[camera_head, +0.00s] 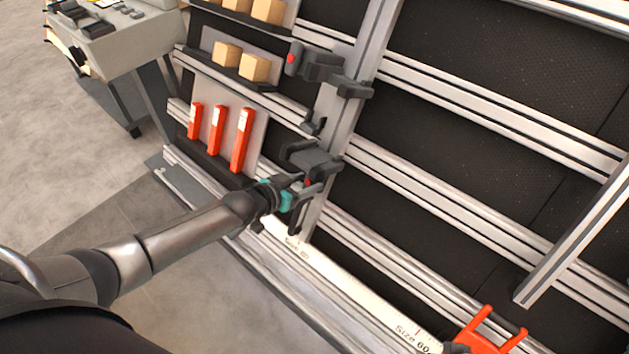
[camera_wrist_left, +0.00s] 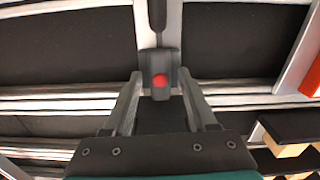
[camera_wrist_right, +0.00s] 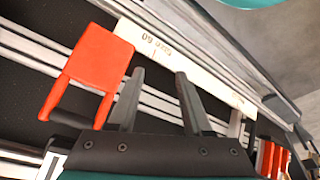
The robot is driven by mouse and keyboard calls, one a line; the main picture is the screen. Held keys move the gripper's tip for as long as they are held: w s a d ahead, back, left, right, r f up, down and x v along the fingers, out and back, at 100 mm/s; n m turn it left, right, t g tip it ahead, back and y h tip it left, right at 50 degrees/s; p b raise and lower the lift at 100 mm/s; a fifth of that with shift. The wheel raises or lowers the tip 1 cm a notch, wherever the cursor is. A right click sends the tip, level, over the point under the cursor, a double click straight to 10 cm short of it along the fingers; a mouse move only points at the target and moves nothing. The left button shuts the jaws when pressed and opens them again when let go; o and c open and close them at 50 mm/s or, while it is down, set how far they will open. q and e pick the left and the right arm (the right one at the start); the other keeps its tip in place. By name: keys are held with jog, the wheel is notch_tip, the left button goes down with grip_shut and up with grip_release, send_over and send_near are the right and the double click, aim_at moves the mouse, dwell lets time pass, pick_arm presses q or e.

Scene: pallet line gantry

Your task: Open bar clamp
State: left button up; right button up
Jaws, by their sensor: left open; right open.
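A dark grey bar clamp (camera_head: 312,160) sits on the metal upright, low on the frame. A second dark clamp (camera_head: 318,68) with a red spot sits higher on the same upright. My left gripper (camera_head: 298,190) is at the lower clamp. In the left wrist view, a dark clamp part with a red button (camera_wrist_left: 160,80) lies between the tips of my open left gripper (camera_wrist_left: 160,88); I cannot tell whether they touch it. My right gripper (camera_wrist_right: 155,82) is open and empty in the right wrist view, beside an orange-red forked part (camera_wrist_right: 97,60).
Red blocks (camera_head: 217,130) stand on a panel left of the upright, with wooden blocks (camera_head: 255,67) on a shelf above. Metal rails (camera_head: 440,225) cross dark panels to the right. A white scale strip (camera_head: 340,280) marked "Size 60" runs along the lower rail. Grey floor lies left.

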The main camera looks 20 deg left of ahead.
pick_arm(q)
jog(key=p+v, duration=0.8)
jog(key=v, duration=0.1)
